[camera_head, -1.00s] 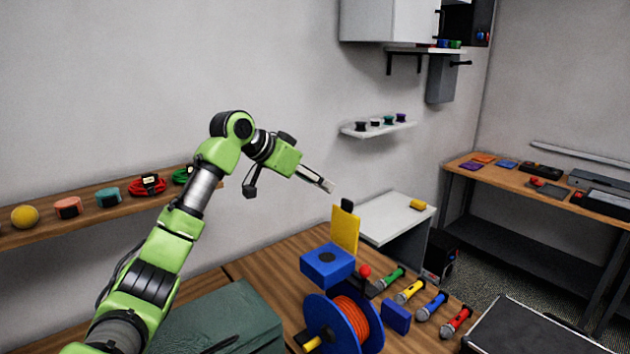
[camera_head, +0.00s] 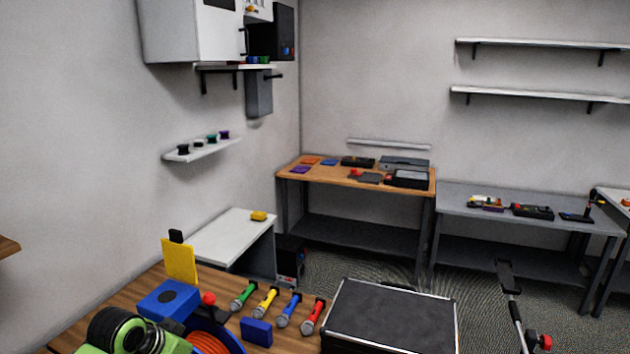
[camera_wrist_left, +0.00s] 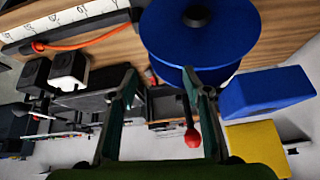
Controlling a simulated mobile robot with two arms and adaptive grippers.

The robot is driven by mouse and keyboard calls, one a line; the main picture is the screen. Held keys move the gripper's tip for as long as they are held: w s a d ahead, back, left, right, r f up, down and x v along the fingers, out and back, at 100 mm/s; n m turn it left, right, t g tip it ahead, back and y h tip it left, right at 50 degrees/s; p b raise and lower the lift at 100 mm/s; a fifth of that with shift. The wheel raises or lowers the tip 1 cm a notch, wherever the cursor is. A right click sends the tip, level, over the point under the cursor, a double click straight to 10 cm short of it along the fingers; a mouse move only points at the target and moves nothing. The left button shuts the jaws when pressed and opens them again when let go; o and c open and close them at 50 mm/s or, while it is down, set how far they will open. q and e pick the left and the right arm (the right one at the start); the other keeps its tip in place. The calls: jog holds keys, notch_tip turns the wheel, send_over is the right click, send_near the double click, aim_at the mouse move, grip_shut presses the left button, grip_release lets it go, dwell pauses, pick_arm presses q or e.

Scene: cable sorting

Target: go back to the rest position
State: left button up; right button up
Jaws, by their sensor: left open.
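My left gripper (camera_wrist_left: 162,88) is open in the left wrist view, its two dark green fingers apart with nothing held between them. A red ball on a dark stalk (camera_wrist_left: 192,137) shows beyond the fingers, and a blue spool (camera_wrist_left: 200,35) is at the top. In the head view only a green and black part of my left arm shows at the bottom left; the gripper itself is out of that view. My right gripper is in neither view.
A wooden table (camera_head: 98,318) holds a blue box (camera_head: 168,298), a yellow board (camera_head: 180,260), an orange cable reel (camera_head: 212,343) and several microphones. A black case (camera_head: 390,312) stands right of it. A white table (camera_head: 225,237) and a workbench (camera_head: 355,177) stand behind.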

pick_arm(q)
jog(key=s+d+f, duration=0.4)
jog(key=s+f, duration=0.3)
jog(key=s, duration=0.2)
jog(key=s+d+f+n+g+y, duration=0.1)
jog(key=s+f+n, duration=0.1)
jog(key=s, duration=1)
jog(key=s+d+f+n+g+y, duration=0.1)
jog(key=s+f, duration=0.1)
jog(key=s, duration=0.9)
notch_tip(320, 180, down, 34)
jog(key=s+g+b, duration=0.2)
jog(key=b, duration=0.6)
jog(key=s+a+f+b, duration=0.1)
jog(key=s+f+b, duration=0.2)
jog(key=s+f, duration=0.5)
jog(key=s+a+f+g+b, duration=0.1)
jog(key=s+a+f+b, duration=0.1)
jog(key=s+f, duration=0.7)
notch_tip(320, 180, down, 6)
jog(key=shift+s+a+f+b, duration=0.1)
jog(key=shift+s+a+b, duration=0.15)
jog(key=shift+b, duration=0.5)
